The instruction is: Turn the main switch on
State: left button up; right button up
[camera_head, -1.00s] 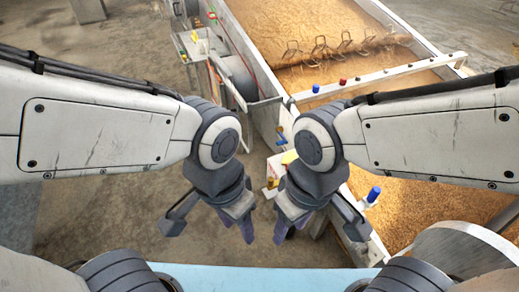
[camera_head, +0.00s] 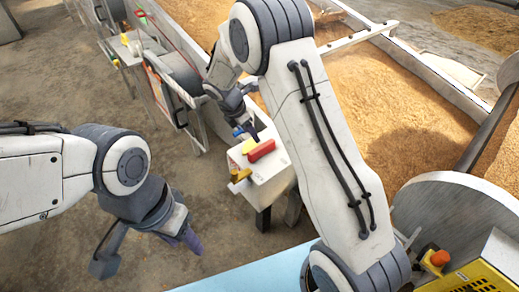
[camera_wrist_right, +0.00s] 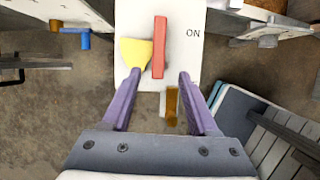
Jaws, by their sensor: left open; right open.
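A white switch box (camera_head: 271,180) stands on dark legs beside the grain bed. It has a red lever (camera_head: 261,151), a yellow plate (camera_head: 249,145) and a yellow-brown piece on its side. In the right wrist view the red lever (camera_wrist_right: 159,45) lies along the white panel, with the yellow plate (camera_wrist_right: 135,50) to its left and "ON" printed to its right. My right gripper (camera_head: 246,130) is open at the box. Its purple fingertips (camera_wrist_right: 160,74) appear either side of the lever's lower end; contact cannot be told. My left gripper (camera_head: 190,240) is open and empty, away from the box.
The grain bed (camera_head: 395,110) with its metal rim lies behind and right of the box. A yellow machine with an orange knob (camera_head: 440,258) is at lower right. A light blue surface (camera_head: 250,272) is at the bottom. Bare floor lies left.

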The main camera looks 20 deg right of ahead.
aim_at(261, 147)
jog(key=x, duration=1.1)
jog(key=shift+w+d+f+b, duration=0.2)
jog(key=shift+d+b, duration=0.1)
jog(key=shift+b, duration=0.1)
grip_shut()
dwell(0.8)
